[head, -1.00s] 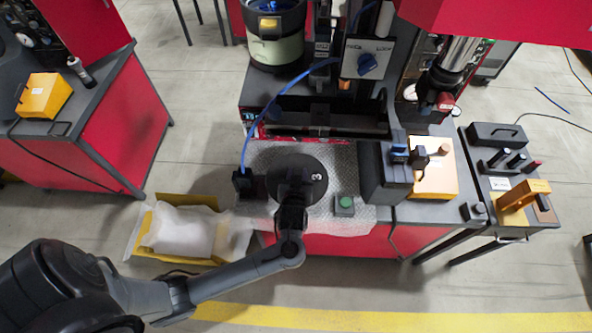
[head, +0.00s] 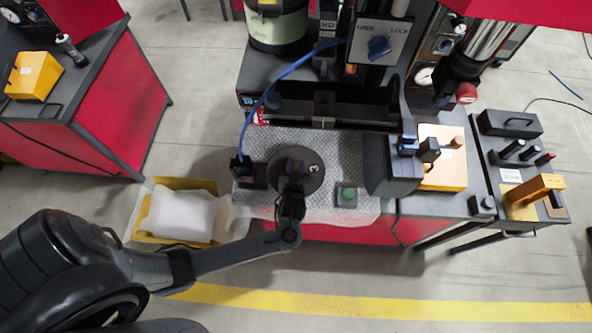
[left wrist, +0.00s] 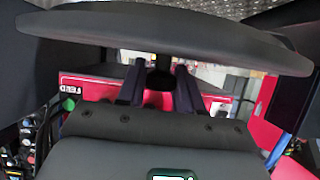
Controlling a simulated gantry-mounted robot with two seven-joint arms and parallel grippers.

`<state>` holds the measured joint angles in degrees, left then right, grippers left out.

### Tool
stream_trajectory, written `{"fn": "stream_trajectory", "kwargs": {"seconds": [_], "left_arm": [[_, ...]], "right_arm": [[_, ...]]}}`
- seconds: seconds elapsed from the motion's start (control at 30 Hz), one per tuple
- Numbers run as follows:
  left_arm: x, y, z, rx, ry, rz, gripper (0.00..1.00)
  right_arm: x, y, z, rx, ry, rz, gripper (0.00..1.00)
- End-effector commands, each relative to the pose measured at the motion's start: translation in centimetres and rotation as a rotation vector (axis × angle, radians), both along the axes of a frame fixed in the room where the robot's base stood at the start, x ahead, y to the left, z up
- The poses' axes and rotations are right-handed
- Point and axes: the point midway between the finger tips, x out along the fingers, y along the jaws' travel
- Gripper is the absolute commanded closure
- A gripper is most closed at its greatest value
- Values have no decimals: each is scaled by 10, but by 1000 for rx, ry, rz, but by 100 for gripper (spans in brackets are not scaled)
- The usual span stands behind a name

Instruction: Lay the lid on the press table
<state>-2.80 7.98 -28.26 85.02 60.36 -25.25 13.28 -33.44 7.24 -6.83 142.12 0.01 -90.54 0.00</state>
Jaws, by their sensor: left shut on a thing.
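The lid (head: 314,172) is a dark round disc over the textured mat on the press table (head: 222,205) in the head view. My left gripper (head: 294,172) comes in from the front and is shut on the lid's knob, near the lid's middle. In the left wrist view the lid (left wrist: 165,38) spans the top as a wide dark plate, and the gripper's fingers (left wrist: 158,82) close on the small dark knob under it. I cannot tell whether the lid touches the mat. The right gripper is not in view.
A black block (head: 248,175) with a blue hose stands left of the lid, a green button box (head: 347,196) to its right. A dark housing (head: 392,170) stands further right. An open yellow box with white wrap (head: 182,215) lies at the table's left front.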

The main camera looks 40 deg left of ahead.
Motion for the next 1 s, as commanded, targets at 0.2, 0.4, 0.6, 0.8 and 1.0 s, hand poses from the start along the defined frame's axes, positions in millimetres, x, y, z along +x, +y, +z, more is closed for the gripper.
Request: {"fn": "stream_trajectory", "kwargs": {"seconds": [0.2,0.4,0.6,0.8,1.0], "left_arm": [[1,0,-24,2,-1,-1,100],[1,0,-25,1,-2,-1,100],[0,0,-28,1,-1,0,100],[0,1,-34,1,-1,1,100],[0,0,-35,1,0,0,46]], "right_arm": [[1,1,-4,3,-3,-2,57],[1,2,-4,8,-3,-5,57],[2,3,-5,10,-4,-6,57],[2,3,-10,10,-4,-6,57],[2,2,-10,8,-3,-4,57]]}}
